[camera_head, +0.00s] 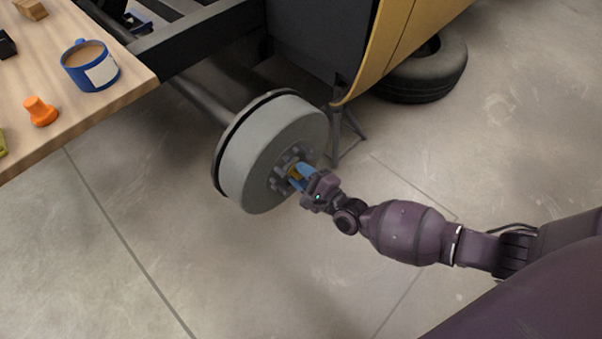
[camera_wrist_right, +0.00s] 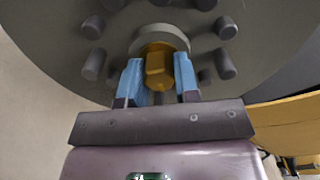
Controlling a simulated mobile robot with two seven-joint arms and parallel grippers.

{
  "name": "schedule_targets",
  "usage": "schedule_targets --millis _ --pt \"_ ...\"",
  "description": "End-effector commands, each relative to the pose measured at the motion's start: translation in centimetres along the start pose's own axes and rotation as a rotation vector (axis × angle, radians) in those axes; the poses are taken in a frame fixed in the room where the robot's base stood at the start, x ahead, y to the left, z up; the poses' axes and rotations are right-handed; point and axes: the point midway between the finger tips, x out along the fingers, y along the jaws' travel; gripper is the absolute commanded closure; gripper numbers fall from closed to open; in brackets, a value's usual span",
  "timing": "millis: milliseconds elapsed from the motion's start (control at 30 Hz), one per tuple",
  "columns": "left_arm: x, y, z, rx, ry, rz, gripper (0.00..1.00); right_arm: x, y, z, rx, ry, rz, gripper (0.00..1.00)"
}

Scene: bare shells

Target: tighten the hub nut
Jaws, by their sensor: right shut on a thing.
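The grey hub drum (camera_head: 268,150) stands on its axle with its face toward my right arm. The brass hub nut (camera_wrist_right: 159,70) sits at the centre of the hub, in front of a round grey collar, with several studs around it. In the head view the nut (camera_head: 294,172) is small and partly hidden by the fingers. My right gripper (camera_wrist_right: 160,82) has its blue fingers on either side of the nut and is shut on it. In the head view the right gripper (camera_head: 300,175) reaches the hub face from the right. My left gripper is not in view.
A wooden bench (camera_head: 95,120) at the left carries a blue mug (camera_head: 90,66) and an orange knob-like piece (camera_head: 40,111). A tyre (camera_head: 424,72) lies under the yellow body panel (camera_head: 405,40). A stand (camera_head: 338,130) is behind the drum. The floor in front is clear.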

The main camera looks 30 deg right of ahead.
Motion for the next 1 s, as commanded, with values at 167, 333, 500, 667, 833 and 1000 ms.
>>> schedule_targets --millis 167,333,500,667,833,1000 --pt "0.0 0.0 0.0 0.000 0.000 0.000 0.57 -0.1 0.1 0.0 0.003 0.001 0.001 0.94" --pt "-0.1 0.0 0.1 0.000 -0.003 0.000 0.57 -0.1 0.1 0.0 0.002 0.001 0.001 0.55" --pt "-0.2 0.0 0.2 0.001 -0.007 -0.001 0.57 0.0 0.0 0.0 0.001 0.001 0.001 0.46" --pt "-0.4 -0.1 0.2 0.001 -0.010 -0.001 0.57 -0.1 0.0 0.0 0.001 0.000 0.000 0.46" --pt "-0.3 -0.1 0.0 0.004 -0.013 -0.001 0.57 -1.2 -0.1 0.0 0.000 0.001 0.001 0.46" --pt "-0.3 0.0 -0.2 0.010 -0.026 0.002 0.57 -3.9 -0.2 0.1 0.000 0.001 0.000 0.46"
